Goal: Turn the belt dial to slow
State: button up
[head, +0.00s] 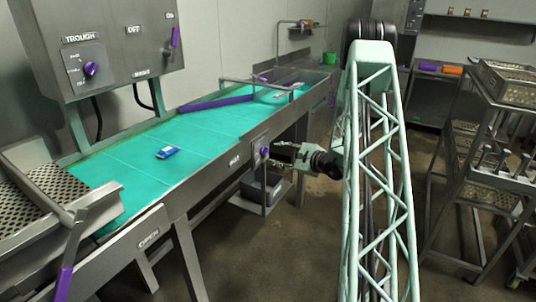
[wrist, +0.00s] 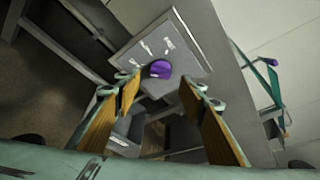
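The belt dial is a small purple knob (head: 264,150) on a grey plate at the side of the green conveyor (head: 215,130). In the wrist view the purple knob (wrist: 160,69) sits on its square plate (wrist: 190,42), with several small white labels too small to read. I cannot tell which label the knob points to. My gripper (head: 282,156) is in front of the plate, to the right of the knob in the head view. In the wrist view its two tan-padded fingers (wrist: 160,92) are apart, with the knob showing between and beyond their tips. Contact is not visible.
A blue packet (head: 167,152) lies on the belt. A control panel (head: 110,40) with another purple knob (head: 91,69), marked TROUGH, stands at the upper left. A grey bin (head: 262,188) is below the dial. A metal rack cart (head: 480,170) stands at the right; open floor lies between.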

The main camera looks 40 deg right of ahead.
aim_at(267, 152)
jog(key=shift+b+x, duration=0.3)
jog(key=shift+x, duration=2.85)
jog(key=shift+c, duration=0.4)
jog(key=c, duration=0.8)
